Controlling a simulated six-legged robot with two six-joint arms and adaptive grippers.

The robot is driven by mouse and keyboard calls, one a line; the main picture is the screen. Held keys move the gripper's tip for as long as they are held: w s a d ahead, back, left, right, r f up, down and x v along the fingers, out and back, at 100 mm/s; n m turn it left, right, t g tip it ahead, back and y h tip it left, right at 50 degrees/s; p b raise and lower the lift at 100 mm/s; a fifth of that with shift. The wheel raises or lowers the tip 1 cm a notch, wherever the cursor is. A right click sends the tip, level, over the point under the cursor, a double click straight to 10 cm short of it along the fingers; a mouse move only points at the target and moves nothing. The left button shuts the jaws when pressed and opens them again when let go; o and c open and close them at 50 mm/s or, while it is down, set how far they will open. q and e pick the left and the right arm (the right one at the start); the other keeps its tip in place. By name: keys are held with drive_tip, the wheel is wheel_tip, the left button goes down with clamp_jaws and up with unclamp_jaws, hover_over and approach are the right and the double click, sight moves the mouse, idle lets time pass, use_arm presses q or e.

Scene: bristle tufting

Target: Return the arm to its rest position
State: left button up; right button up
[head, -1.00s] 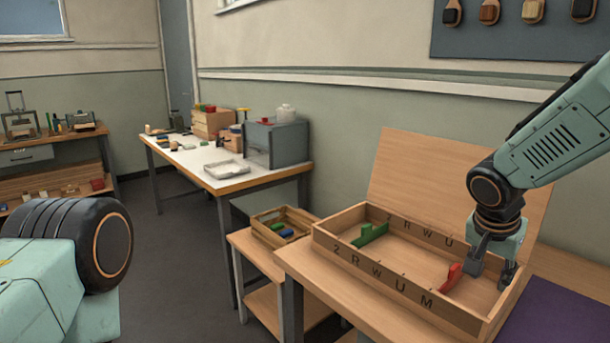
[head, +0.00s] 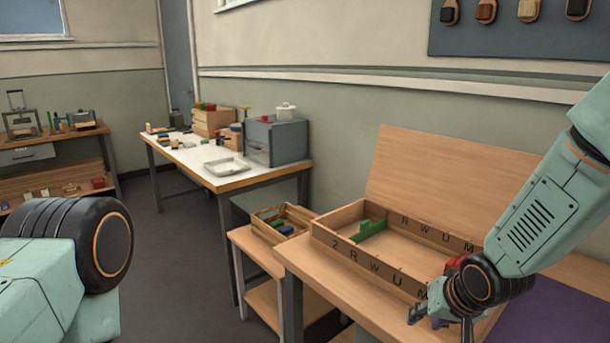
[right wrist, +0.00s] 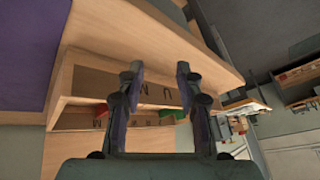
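My right arm reaches in from the right in the head view. Its gripper (head: 438,316) is in front of the box's near wall, low over the table's front edge. In the right wrist view the two fingers of the gripper (right wrist: 159,72) stand apart with nothing between them. The wooden box (head: 345,259) with letters on its walls has its lid (head: 450,185) up. A green piece (head: 370,230) lies inside, and a red piece (head: 453,265) is partly hidden behind my right arm. My left arm shows at the lower left; its gripper is out of frame.
A purple mat (head: 550,315) lies right of the box. A small crate (head: 262,222) with coloured pieces stands on a lower table left of it. A white-topped workbench (head: 195,160) is farther back. The floor (head: 165,260) between is clear.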

drive_tip(key=s+a+f+n+g, duration=0.1)
drive_tip(key=s+f+n, duration=0.1)
drive_tip(key=s+f, duration=1.05)
drive_tip(key=s+f+g, duration=0.2)
drive_tip(key=s+f, duration=0.2)
drive_tip(key=s, duration=0.7)
drive_tip(key=s+f+g+h, duration=0.1)
drive_tip(key=s+f, duration=0.3)
drive_tip(key=s, duration=0.6)
drive_tip(key=shift+s+d+g, duration=0.3)
drive_tip(key=shift+s+g, duration=0.1)
drive_tip(key=shift+g, duration=0.5)
